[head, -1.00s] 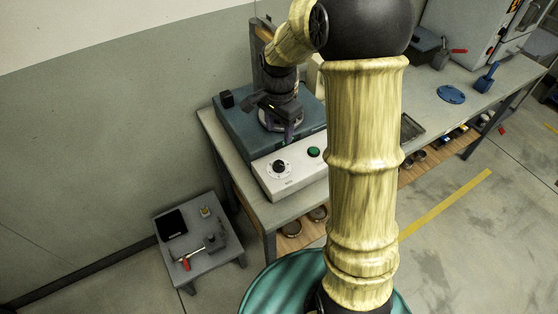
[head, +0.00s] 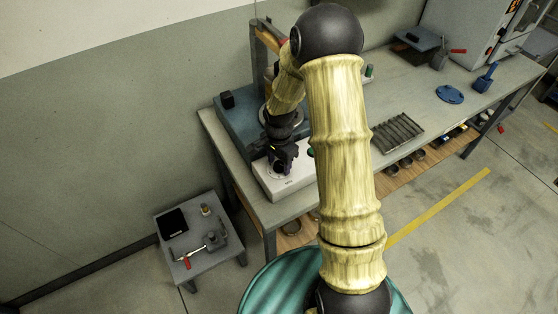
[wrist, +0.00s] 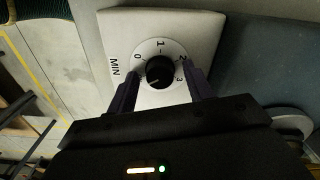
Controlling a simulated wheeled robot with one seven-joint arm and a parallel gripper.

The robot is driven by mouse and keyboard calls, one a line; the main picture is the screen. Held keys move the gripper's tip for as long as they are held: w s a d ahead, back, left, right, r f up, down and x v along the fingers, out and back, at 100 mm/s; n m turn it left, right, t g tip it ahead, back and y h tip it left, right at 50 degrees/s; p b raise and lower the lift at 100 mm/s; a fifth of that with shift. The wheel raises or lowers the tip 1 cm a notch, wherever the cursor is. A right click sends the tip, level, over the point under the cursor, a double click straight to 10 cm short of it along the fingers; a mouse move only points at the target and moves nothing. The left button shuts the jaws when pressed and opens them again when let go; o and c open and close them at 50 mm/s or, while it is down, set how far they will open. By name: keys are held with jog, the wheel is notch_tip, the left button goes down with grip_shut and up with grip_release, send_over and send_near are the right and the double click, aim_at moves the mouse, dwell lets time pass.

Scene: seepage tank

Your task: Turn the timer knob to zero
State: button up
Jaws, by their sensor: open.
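The timer knob (wrist: 158,71) is black and round. It sits on a white dial (wrist: 151,50) marked 0, 1, 2, 3 and MIN, on a pale control box (wrist: 198,22). A faint pale mark shows on the knob, but I cannot read its setting for certain. My gripper (wrist: 162,76) is open, with one dark finger on each side of the knob in the wrist view; I cannot tell whether they touch it. In the head view my gripper (head: 279,170) is over the control box (head: 290,187) and hides the knob.
The control box stands at the front of a blue-grey unit (head: 235,125) on the bench. A green button (head: 311,152) is partly hidden by my arm. A ribbed dark tray (head: 398,131) and a blue disc (head: 450,94) lie to the right. A low grey stool (head: 200,262) with small items stands at front left.

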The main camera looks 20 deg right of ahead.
jog(key=c, duration=1)
